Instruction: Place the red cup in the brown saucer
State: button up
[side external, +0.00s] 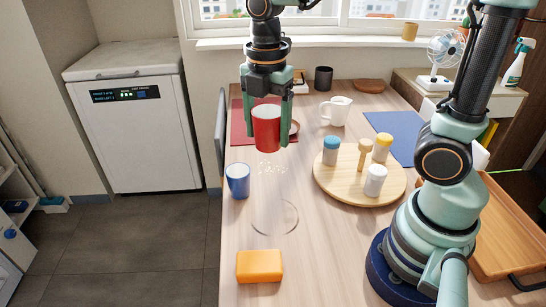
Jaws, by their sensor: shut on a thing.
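My gripper (267,136) is shut on the red cup (266,128), with one finger on each side of it. The cup is upright and held in the air above the table.
A blue cup (238,181) stands at the left edge of the table. A round board (330,185) holds several jars at right. A white jug (336,110) stands behind.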

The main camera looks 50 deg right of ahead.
jog(key=w+d+r+n, duration=0.35)
jog(key=w+d, duration=0.85)
jog(key=w, duration=0.4)
jog(key=w+d+f+n, duration=0.1)
jog(key=w+d, duration=0.1)
jog(key=d, duration=0.8)
jog(key=w+d+f+n, duration=0.1)
jog(key=d+f, duration=0.1)
jog(key=d, duration=0.7)
notch_tip(320, 180, down, 19)
jog(key=shift+w+f, duration=0.1)
jog(key=shift+w, duration=0.05)
jog(key=shift+f, duration=0.1)
